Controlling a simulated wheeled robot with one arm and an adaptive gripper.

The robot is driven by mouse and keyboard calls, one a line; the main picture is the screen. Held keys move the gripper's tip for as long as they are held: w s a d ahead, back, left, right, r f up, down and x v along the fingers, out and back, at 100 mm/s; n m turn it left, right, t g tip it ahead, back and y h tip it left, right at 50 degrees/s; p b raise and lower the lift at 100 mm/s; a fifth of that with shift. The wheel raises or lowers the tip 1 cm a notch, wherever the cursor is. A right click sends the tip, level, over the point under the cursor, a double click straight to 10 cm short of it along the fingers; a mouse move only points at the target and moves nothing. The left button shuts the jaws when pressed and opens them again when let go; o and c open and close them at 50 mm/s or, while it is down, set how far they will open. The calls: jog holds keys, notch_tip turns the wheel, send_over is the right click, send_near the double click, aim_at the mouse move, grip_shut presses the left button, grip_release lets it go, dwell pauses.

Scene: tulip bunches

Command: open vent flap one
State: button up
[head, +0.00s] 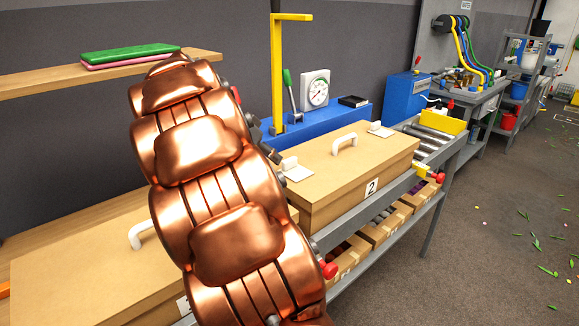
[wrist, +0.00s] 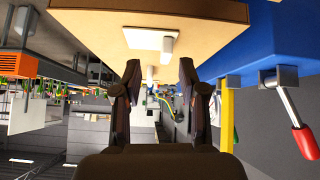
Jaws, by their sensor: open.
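The wooden box marked 2 (head: 345,180) has a white handle (head: 343,144) on its lid and two small white plates with raised tabs, one near the left end (head: 297,170) and one near the right end (head: 380,130). I cannot tell which is vent flap one. A second box (head: 85,262) with a white handle (head: 139,236) is partly hidden by my copper arm. In the wrist view, a white plate with a raised tab (wrist: 150,39) is on a tan box surface (wrist: 90,17), just beyond my gripper (wrist: 158,78).
A blue bench (head: 262,140) behind the boxes carries a yellow post (head: 277,75), a gauge (head: 316,90) and a green-handled lever (head: 290,90). A red-handled lever (wrist: 303,140) shows in the wrist view. A yellow bin (head: 442,121) stands right of box 2.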

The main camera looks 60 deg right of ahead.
aim_at(289, 159)
jog(key=d, duration=0.2)
jog(key=d+m, duration=0.1)
jog(key=shift+w+d+m, duration=0.15)
jog(key=shift+d+m, duration=0.15)
jog(key=shift+d, duration=0.1)
jog(key=p+x, duration=0.1)
jog(key=x, duration=0.6)
jog(key=shift+d, duration=0.15)
jog(key=shift+c, duration=0.3)
